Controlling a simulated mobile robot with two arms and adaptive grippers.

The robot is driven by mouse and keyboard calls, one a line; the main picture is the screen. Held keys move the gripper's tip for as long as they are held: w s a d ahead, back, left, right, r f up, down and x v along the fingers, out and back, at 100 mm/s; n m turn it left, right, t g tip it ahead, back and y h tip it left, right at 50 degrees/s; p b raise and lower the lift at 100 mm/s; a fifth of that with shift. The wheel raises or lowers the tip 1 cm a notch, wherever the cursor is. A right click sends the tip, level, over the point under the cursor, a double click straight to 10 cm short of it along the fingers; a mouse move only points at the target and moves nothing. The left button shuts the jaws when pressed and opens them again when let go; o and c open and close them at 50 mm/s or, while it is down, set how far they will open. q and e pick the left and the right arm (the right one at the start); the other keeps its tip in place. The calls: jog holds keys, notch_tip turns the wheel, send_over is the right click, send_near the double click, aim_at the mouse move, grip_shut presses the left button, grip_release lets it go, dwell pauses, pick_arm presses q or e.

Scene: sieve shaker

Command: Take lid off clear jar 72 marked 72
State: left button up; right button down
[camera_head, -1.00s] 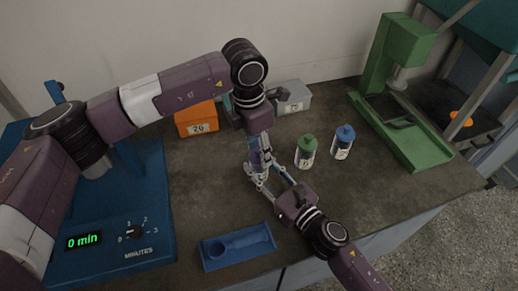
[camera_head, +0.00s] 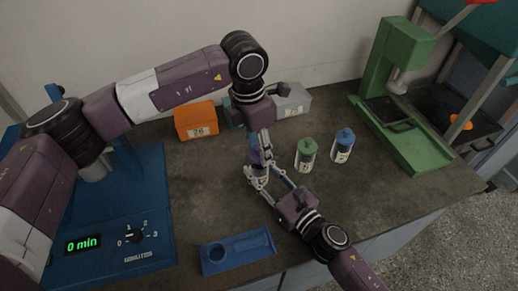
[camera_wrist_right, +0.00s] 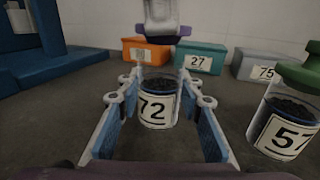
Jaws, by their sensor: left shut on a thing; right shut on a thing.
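The clear jar 72 (camera_wrist_right: 157,104) stands upright on the bench with dark grains inside and its label facing the right wrist camera. My right gripper (camera_wrist_right: 158,96) is shut around it; both also show in the head view, the jar (camera_head: 259,174) partly covered by fingers. My left gripper (camera_head: 263,142) comes from above, shut on the purple lid (camera_wrist_right: 153,40). In the right wrist view the lid is above the jar's rim, with the orange box showing through the gap. The left fingertips are only partly visible in the right wrist view.
A green-lidded jar 57 (camera_head: 306,156) and a blue-lidded jar (camera_head: 342,147) stand to the right. Orange (camera_head: 196,121), teal (camera_wrist_right: 200,58) and grey (camera_head: 293,101) boxes are behind. A blue holder (camera_head: 238,251) lies in front. The blue shaker (camera_head: 130,225) is left, a green press (camera_head: 410,140) right.

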pick_arm(q)
jog(key=shift+r, duration=0.1)
jog(key=shift+r, duration=1.9)
pick_arm(e)
jog(key=c, duration=1.3)
grip_release()
jog(key=shift+o, duration=0.2)
